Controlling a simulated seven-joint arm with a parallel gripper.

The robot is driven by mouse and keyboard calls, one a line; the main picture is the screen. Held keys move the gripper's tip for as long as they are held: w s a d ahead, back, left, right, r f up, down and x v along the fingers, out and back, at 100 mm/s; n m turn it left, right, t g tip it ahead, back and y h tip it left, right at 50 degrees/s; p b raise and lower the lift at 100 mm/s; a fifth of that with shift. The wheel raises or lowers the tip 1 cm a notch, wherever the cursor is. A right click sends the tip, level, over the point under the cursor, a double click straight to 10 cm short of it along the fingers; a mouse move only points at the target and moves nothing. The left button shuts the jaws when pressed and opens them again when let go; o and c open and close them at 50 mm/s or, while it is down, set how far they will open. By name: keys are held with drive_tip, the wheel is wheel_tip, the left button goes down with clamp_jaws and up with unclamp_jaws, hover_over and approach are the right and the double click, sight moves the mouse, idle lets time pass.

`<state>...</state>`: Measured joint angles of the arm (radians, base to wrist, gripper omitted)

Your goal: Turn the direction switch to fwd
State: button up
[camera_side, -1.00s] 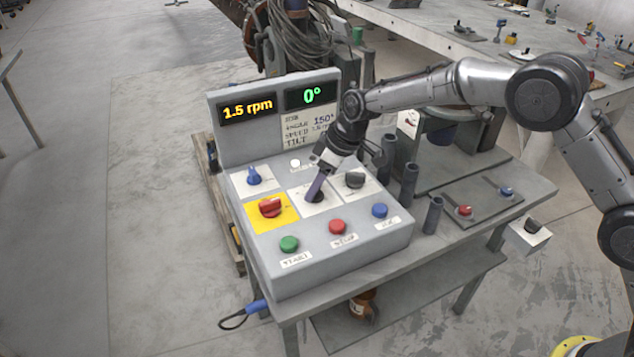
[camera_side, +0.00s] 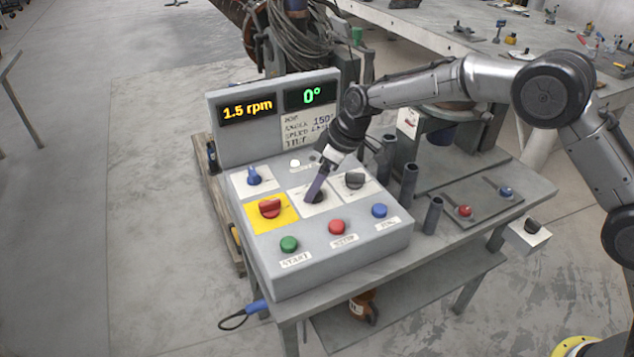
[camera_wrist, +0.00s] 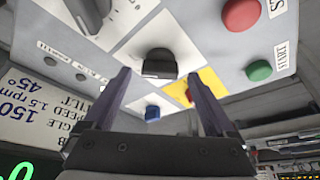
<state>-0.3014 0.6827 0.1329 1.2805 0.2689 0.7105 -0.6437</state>
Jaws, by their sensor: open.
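The grey control box carries several knobs. A dark knob (camera_wrist: 158,63) on the middle white plate lies between my fingertips in the wrist view; in the side view it (camera_side: 318,197) is mostly hidden by my fingers. A second dark knob (camera_side: 355,180) is to its right, also at the top left of the wrist view (camera_wrist: 85,14). No label I can read tells which is the direction switch. My gripper (camera_side: 314,193) points down at the middle knob. It is open, with a finger on each side of the knob; contact cannot be told.
A red knob (camera_side: 270,208) on a yellow plate and a blue knob (camera_side: 254,176) are to the left. Green (camera_side: 289,244), red (camera_side: 337,227) and blue (camera_side: 380,210) buttons line the front. Displays read 1.5 rpm (camera_side: 247,109) and 0° (camera_side: 311,95). Grey posts (camera_side: 409,182) stand right.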

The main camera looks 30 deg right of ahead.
drive_tip(key=v, duration=1.3)
drive_tip(key=shift+d+f, duration=0.1)
drive_tip(key=s+d+r+t, duration=0.1)
drive_tip(key=s+d+r, duration=0.1)
drive_tip(key=r, duration=0.3)
drive_tip(key=s+d+r+t, duration=0.1)
drive_tip(key=s+d+r, duration=0.15)
drive_tip(key=r, duration=0.25)
drive_tip(key=s+d+r+m+t, duration=0.1)
drive_tip(key=s+d+r, duration=0.25)
drive_tip(key=s, duration=0.25)
drive_tip(key=s+d+r+m, duration=0.2)
drive_tip(key=s+d, duration=0.2)
drive_tip(key=s, duration=0.2)
drive_tip(key=s+d+f+m+h, duration=0.1)
drive_tip(key=s+d+f+m, duration=0.2)
drive_tip(key=s+f, duration=0.3)
drive_tip(key=s+d+f+m+h, duration=0.2)
drive_tip(key=s+f, duration=0.4)
drive_tip(key=s, duration=0.9)
drive_tip(key=shift+d+f+m+g, duration=0.3)
drive_tip(key=shift+d+f+m, duration=0.1)
drive_tip(key=shift+d, duration=0.25)
